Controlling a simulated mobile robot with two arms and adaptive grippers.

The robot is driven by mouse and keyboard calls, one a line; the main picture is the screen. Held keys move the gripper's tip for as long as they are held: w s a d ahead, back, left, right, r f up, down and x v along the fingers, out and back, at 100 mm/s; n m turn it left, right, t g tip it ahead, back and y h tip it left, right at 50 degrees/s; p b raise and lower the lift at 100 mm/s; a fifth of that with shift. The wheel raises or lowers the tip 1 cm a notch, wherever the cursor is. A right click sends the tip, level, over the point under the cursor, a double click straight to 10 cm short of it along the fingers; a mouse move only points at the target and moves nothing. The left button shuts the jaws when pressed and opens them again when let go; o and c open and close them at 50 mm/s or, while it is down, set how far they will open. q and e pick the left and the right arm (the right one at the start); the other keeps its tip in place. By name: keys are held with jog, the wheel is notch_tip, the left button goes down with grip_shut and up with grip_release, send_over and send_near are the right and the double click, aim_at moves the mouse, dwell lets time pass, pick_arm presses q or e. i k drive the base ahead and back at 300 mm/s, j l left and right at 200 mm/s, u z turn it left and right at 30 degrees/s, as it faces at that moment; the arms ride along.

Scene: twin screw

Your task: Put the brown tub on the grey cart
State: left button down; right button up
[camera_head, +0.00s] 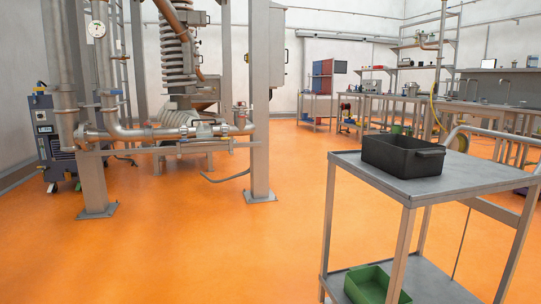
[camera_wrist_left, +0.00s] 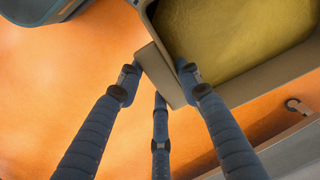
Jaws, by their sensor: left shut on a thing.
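The brown tub (camera_wrist_left: 262,81) shows only in the left wrist view, cut off at the upper right. A yellow fill or lining shows inside it. My left gripper (camera_wrist_left: 160,78) is shut on the flat lip at the tub's near side, with its dark blue fingers around the lip. The grey cart (camera_head: 375,172) stands at the right of the head view, with two shelves and a bent handle rail. Neither gripper shows in the head view, and my right gripper is in no view.
A green tub (camera_head: 372,285) sits on the lower shelf. Pipework on steel posts (camera_head: 262,110) stands at the left. The orange floor (camera_head: 240,240) between is clear.

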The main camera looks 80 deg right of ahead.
aim_at(455, 161)
jog(key=z, duration=4.6)
